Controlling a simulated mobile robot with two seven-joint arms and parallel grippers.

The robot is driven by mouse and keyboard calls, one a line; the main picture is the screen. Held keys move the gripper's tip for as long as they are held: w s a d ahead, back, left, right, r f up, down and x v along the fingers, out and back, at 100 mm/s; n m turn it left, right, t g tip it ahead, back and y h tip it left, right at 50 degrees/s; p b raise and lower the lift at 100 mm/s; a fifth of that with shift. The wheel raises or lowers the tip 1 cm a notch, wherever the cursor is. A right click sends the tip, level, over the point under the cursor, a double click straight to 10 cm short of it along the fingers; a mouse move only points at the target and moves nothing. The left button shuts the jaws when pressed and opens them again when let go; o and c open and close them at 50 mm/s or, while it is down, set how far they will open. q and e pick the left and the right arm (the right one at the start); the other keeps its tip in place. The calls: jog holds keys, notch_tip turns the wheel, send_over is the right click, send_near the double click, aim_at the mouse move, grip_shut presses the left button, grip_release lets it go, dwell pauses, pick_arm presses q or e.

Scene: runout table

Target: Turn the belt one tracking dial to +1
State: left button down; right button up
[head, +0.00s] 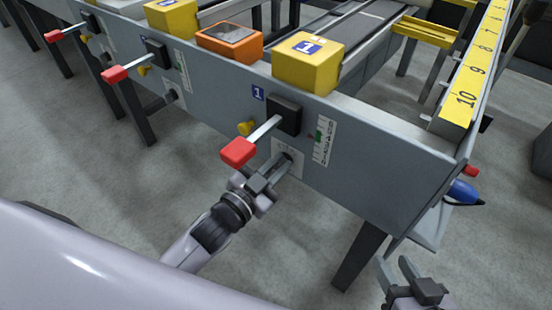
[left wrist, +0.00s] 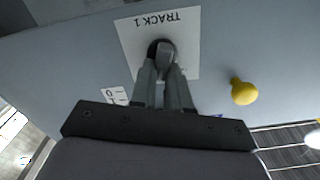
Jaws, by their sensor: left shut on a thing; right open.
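The belt one tracking dial (left wrist: 166,52) is a dark grey knob on a white plate (left wrist: 186,33) labelled "TRACK 1", upside down in the left wrist view. In the head view the plate (head: 297,170) sits low on the grey side panel. My left gripper (head: 278,171) reaches it from the front and is shut on the dial; its fingers (left wrist: 165,78) hide part of the knob. The dial's marks and setting are too small or covered to read. My right gripper (head: 402,273) is open and empty at the lower right, apart from the panel.
A red-handled lever (head: 238,151) sticks out just above my left gripper, with a yellow knob (head: 245,128) beside it. The yellow knob also shows in the left wrist view (left wrist: 243,92). A blue tool (head: 464,192) hangs at the panel's right end.

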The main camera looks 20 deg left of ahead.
jog(key=shift+d, duration=0.1)
pick_arm(q)
jog(key=c, duration=1.1)
grip_release()
jog(key=shift+s+a, duration=0.15)
jog(key=shift+s, duration=0.3)
jog(key=p+v, duration=0.1)
jog(key=v, duration=0.5)
pick_arm(e)
jog(key=shift+s+d+h, duration=0.3)
jog(key=shift+d+h, duration=0.1)
jog(key=shift+d, duration=0.2)
pick_arm(q)
jog(key=shift+s, duration=0.15)
